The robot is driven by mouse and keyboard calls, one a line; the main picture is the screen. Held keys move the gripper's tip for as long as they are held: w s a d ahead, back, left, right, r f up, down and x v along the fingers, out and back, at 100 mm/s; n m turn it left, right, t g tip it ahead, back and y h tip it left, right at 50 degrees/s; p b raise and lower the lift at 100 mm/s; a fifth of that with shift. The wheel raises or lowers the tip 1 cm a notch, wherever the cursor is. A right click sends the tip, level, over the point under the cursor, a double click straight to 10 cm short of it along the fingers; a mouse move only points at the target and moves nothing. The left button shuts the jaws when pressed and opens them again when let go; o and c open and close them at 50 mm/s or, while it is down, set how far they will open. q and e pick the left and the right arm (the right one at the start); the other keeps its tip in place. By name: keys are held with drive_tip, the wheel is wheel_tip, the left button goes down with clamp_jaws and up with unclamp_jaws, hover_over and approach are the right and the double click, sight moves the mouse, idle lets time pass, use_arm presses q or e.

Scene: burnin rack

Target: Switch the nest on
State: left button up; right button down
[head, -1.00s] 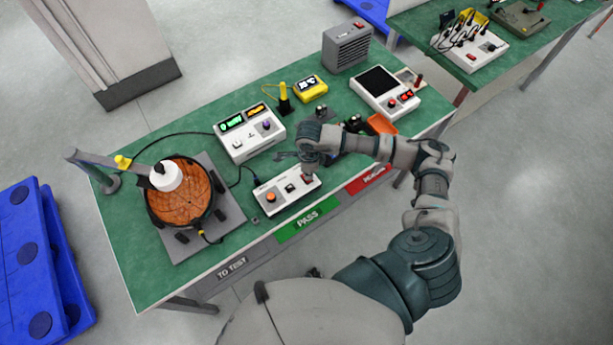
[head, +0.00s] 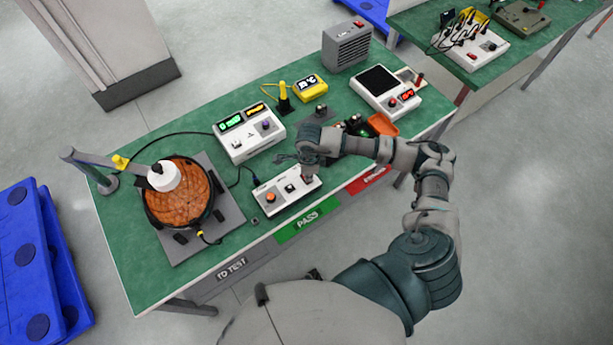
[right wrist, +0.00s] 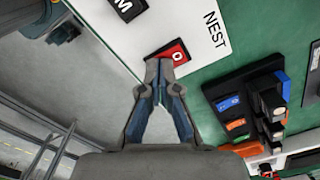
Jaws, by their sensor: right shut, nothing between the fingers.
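A white control box (head: 272,202) with an orange knob and switches lies at the front edge of the green bench. In the right wrist view, its panel (right wrist: 197,28) bears the label NEST (right wrist: 216,30) beside a red rocker switch (right wrist: 177,51) with a white mark. My right gripper (right wrist: 161,66) is shut and empty, its fingertips at the near edge of the red rocker and partly covering it. I cannot tell if they touch it. In the head view the right gripper (head: 308,178) is over the box's right end and hides the rocker. My left gripper is not in view.
A black rocker (right wrist: 128,8) is on the same panel. A black fixture with coloured blocks (right wrist: 250,110) stands just right of the box. A round orange-topped nest (head: 180,185) is at left; a white instrument (head: 240,150) stands behind the box.

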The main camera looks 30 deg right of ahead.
drive_tip(key=shift+f, duration=0.2)
drive_tip(key=shift+r, duration=0.15)
drive_tip(key=shift+r+p, duration=0.45)
drive_tip(key=shift+r, duration=0.25)
drive_tip(key=shift+r+p, duration=1.55)
drive_tip(key=shift+r, duration=1.15)
